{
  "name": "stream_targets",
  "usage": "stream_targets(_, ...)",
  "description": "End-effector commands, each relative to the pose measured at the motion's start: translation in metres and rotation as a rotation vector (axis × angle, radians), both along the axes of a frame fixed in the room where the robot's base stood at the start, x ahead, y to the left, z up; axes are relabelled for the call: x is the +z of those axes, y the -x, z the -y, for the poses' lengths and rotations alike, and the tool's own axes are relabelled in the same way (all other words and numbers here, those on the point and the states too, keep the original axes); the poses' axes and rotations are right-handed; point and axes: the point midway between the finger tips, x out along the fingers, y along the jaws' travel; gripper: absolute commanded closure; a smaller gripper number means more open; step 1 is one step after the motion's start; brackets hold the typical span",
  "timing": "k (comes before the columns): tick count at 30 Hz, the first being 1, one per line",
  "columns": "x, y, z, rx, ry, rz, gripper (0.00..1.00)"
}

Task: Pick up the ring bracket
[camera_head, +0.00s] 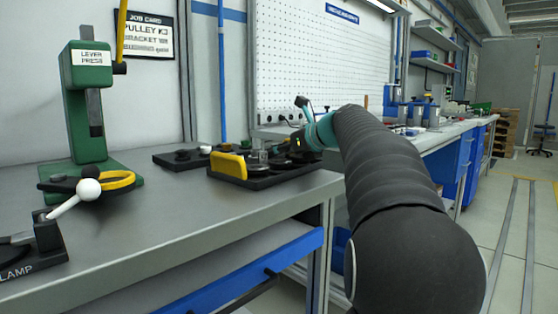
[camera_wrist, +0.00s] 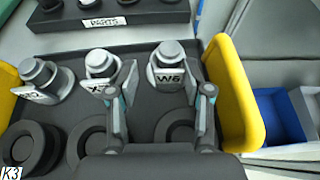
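Three grey metal brackets with ring-like tops stand in a row on a black tray (camera_wrist: 145,118) in the wrist view. The right one (camera_wrist: 168,72) is labelled W6, the middle one (camera_wrist: 100,66) has a label starting with X, and the left one (camera_wrist: 42,82) has a label I cannot read surely. My gripper (camera_wrist: 168,88) is open, its fingers reaching over the tray on either side of the W6 bracket. I cannot tell whether they touch it. In the head view my gripper (camera_head: 296,146) is low at the tray, mostly hidden by my arm.
Yellow handles (camera_wrist: 235,90) wall the tray's sides. Black round pulleys (camera_wrist: 35,145) lie in front of the brackets. A second black tray (camera_wrist: 110,18) is behind. A green lever press (camera_head: 85,110) and a clamp (camera_head: 45,235) stand left. A job card (camera_head: 145,38) hangs on the wall.

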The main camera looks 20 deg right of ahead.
Motion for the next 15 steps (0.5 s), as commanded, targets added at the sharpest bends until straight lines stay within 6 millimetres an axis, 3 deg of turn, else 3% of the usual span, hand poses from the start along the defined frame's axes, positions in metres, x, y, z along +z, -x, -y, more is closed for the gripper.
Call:
stream_targets(1, -0.0001, -0.0002, -0.0011, 0.002, -0.001, 0.0, 0.72)
stream_targets(4, -0.0002, -0.0002, -0.001, 0.002, -0.001, 0.0, 0.97)
stream_targets(5, -0.0002, -0.0001, -0.0008, 0.002, 0.0, -0.001, 1.0)
stream_targets(15, 0.0016, 0.0007, 0.0018, -0.002, 0.0, 0.0, 1.0)
